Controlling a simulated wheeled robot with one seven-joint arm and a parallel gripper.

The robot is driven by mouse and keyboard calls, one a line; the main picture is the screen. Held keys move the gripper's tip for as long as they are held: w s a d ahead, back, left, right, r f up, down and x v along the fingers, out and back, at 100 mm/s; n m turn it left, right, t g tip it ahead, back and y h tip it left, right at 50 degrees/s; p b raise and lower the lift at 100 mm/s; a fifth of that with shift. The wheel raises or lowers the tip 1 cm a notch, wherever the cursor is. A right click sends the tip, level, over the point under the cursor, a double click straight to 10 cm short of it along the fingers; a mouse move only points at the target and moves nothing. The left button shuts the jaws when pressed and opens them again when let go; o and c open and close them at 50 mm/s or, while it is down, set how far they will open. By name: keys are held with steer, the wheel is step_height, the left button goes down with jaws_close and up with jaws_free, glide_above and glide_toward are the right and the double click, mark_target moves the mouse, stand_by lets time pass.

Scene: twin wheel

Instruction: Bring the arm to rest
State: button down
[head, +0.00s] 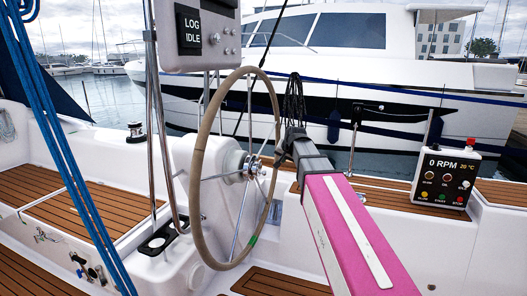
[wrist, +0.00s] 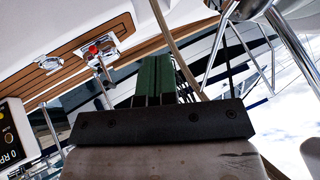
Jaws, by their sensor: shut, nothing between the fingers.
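My gripper (head: 293,82) points upward at the end of my pink arm in the head view, just right of the steering wheel's rim. Its dark fingers are together and hold nothing. In the wrist view the greenish fingers (wrist: 158,62) stand side by side above the dark gripper body. The steering wheel (head: 205,130) has a tan rim with a green mark low on it. I cannot tell the exact gap between my gripper and the rim.
A box reading LOG IDLE (head: 199,35) hangs above the wheel. An engine panel reading 0 RPM (head: 445,178) stands on the right-hand ledge. Blue ropes (head: 62,140) run down the left. A white motorboat (head: 350,60) lies beyond the deck.

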steer(key=s+d+f+n+g+h, duration=0.1)
steer(key=s+d+f+g, duration=0.2)
steer(key=s+f, duration=1)
steer(key=s+d+f+n+g+h, duration=0.1)
steer(key=s+d+f+g, duration=0.3)
steer(key=s+f, duration=0.9)
steer(key=d+f+n, duration=0.1)
steer(key=d+f, duration=0.2)
steer(key=f, duration=0.2)
steer(key=shift+s+n+h, duration=0.3)
steer(key=shift+s, duration=0.1)
steer(key=shift+d, duration=0.1)
